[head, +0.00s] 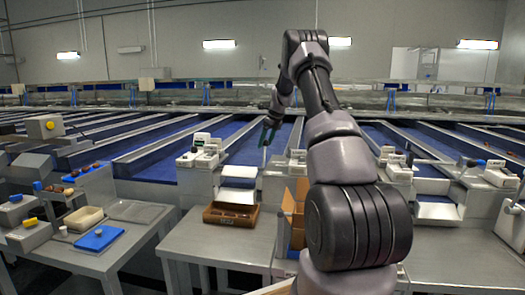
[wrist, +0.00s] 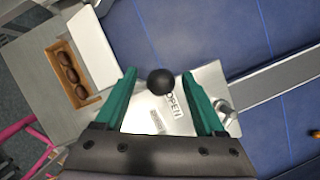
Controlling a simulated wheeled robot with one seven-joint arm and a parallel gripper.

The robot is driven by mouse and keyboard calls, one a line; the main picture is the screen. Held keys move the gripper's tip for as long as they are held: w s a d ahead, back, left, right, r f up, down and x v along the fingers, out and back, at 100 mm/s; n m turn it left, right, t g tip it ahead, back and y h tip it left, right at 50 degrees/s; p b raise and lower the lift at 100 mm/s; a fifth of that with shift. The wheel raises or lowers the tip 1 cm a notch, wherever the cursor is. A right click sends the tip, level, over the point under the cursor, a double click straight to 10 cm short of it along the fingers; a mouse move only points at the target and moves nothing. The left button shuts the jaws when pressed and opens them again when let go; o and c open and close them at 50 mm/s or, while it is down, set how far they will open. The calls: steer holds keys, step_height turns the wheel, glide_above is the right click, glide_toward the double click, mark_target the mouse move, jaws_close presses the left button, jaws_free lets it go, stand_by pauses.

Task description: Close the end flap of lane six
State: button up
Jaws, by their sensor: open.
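My gripper (wrist: 158,75) has two green fingers set apart, with a round black knob (wrist: 160,82) showing between them. I cannot tell whether the fingers touch it. Below the knob is a pale metal plate (wrist: 205,80) with the word "OPEN" and a smaller label, partly covered by the fingers. A white flap (wrist: 90,48) stands at the plate's upper left. In the head view my gripper (head: 268,130) hangs above the lane end where a white flap (head: 238,184) slopes over the front. No lane number is readable.
A wooden box (head: 211,217) sits below the flap; in the wrist view the box (wrist: 52,50) holds dark dates. A cardboard box (head: 298,190) stands beside my arm. A metal bolt (wrist: 228,112) is right of the plate. A side table (head: 150,232) holds trays at left.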

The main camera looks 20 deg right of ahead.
steer(key=shift+x, duration=2.1)
jaws_close()
